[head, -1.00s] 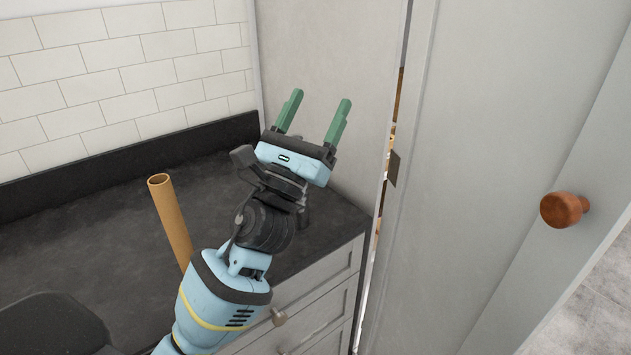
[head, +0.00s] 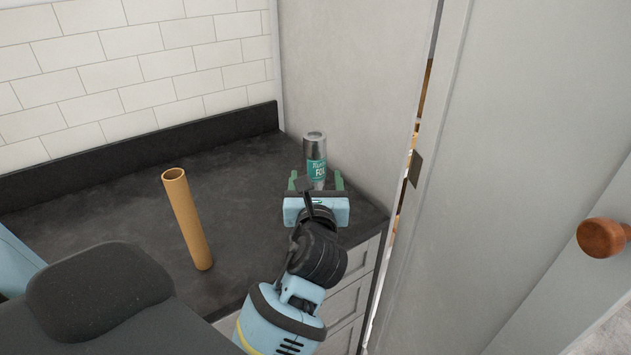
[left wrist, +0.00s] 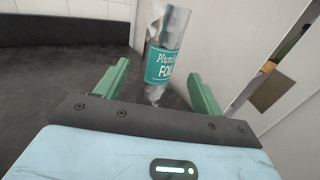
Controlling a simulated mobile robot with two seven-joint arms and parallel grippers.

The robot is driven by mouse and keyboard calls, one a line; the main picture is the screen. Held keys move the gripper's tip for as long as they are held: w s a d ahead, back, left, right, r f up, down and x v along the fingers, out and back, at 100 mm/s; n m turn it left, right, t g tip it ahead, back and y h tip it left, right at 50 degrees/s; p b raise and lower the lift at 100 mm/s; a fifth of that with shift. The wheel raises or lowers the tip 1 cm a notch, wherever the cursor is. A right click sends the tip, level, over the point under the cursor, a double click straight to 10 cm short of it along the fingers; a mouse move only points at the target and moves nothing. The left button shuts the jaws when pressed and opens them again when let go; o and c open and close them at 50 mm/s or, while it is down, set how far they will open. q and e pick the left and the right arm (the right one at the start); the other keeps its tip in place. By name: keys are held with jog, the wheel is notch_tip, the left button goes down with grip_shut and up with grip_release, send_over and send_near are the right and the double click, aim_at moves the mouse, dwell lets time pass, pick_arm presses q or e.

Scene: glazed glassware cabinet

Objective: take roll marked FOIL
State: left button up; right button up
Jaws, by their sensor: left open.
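The roll marked FOIL (head: 315,150) is a silver cylinder with a teal label, upright on the dark counter near its right end, close to the grey side panel. In the left wrist view the foil roll (left wrist: 167,45) stands ahead, between the lines of the two green fingers. My left gripper (head: 317,182) is open and points at the roll's lower part. Its fingers (left wrist: 158,85) reach toward either side of the roll; I cannot tell whether they touch it. The gripper hides part of the roll's base in the head view. My right gripper is not in view.
A plain brown cardboard tube (head: 188,222) stands on the dark counter (head: 120,215), left of my left gripper. A grey door with a round wooden knob (head: 602,238) is at the right.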

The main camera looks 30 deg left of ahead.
aim_at(315, 170)
pick_arm(q)
jog(key=shift+x, duration=3.1)
jog(key=shift+s+a, duration=0.1)
jog(key=shift+s, duration=0.05)
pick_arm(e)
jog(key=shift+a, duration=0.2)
pick_arm(q)
jog(key=c, duration=1.3)
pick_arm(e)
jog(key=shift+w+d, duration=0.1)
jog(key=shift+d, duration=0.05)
pick_arm(q)
jog(key=shift+o, duration=0.2)
jog(key=shift+r, duration=0.1)
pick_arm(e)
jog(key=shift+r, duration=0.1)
